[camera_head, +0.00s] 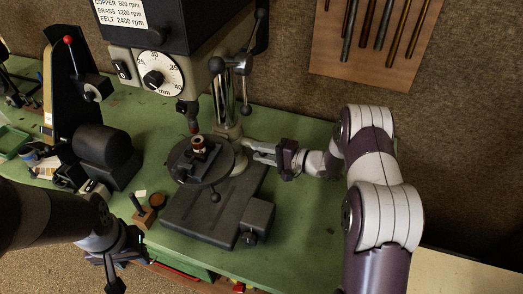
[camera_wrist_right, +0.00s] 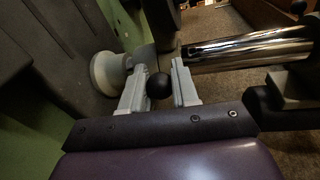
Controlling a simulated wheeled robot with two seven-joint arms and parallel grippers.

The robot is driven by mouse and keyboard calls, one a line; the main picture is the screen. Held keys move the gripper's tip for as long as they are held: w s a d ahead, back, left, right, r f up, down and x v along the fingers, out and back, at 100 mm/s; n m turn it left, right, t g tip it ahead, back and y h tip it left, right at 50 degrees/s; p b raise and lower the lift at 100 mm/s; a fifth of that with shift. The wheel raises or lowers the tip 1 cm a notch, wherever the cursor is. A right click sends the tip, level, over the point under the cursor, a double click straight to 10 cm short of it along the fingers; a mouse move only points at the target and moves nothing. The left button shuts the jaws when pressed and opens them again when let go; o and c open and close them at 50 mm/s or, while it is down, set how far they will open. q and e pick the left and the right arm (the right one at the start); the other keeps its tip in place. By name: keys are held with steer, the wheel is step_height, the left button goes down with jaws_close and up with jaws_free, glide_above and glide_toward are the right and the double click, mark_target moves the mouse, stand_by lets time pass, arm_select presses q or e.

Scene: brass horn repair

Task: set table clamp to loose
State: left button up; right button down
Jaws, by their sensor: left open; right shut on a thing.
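The drill press table (camera_head: 217,172) is a round dark plate beside the drill press column. The table clamp shows as a black ball knob (camera_wrist_right: 158,86) between the fingers of my right gripper (camera_wrist_right: 160,82) in the right wrist view. That gripper (camera_head: 254,151) is shut on the knob, just right of the round table in the head view. The clamp's lever and its angle are mostly hidden there. My left gripper (camera_head: 115,268) is open and empty at the lower left, by the bench's front edge.
The drill press head (camera_head: 150,70) with a depth dial hangs above the table. A small fixture with a brass-coloured part (camera_head: 198,142) sits on the table. The heavy base (camera_head: 205,212) lies below. A belt machine (camera_head: 80,110) stands left. The green bench (camera_head: 300,225) is clear at right.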

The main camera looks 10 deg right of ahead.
steer(key=shift+w+d+r, duration=0.1)
steer(key=shift+w+r, duration=0.1)
steer(key=shift+r, duration=0.05)
steer(key=c, duration=0.9)
jaws_free()
steer(key=shift+o, duration=0.2)
steer(key=shift+d+f, duration=0.1)
steer(key=shift+f, duration=0.05)
steer(key=shift+s+d+f, duration=0.1)
steer(key=shift+s+d, duration=0.1)
steer(key=shift+d, duration=0.1)
steer(key=b+v, duration=0.4)
steer(key=v, duration=0.8)
